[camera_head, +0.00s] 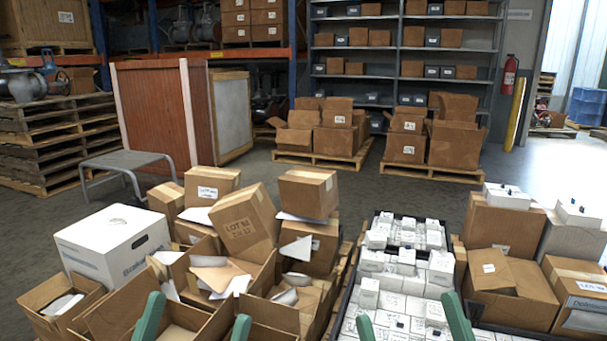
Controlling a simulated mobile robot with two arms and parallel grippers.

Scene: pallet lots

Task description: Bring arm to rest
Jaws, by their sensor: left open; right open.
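Two pairs of green fingers rise from the bottom edge of the head view. My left gripper (195,322) is open, its fingers wide apart in front of the open cardboard boxes (110,312). My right gripper (411,322) is open, its fingers apart in front of the dark tray (348,290) of small white boxes (393,278). Nothing shows held between either pair. The rest of both arms is below the picture, and I cannot tell whether the fingers touch anything.
A white carton (112,245) and a tilted brown box (243,220) crowd the left. Brown boxes (505,285) crowd the right. Behind are a grey step table (122,160), loaded pallets (325,158), shelving (470,55) and a yellow post (515,115). Floor (370,195) between is clear.

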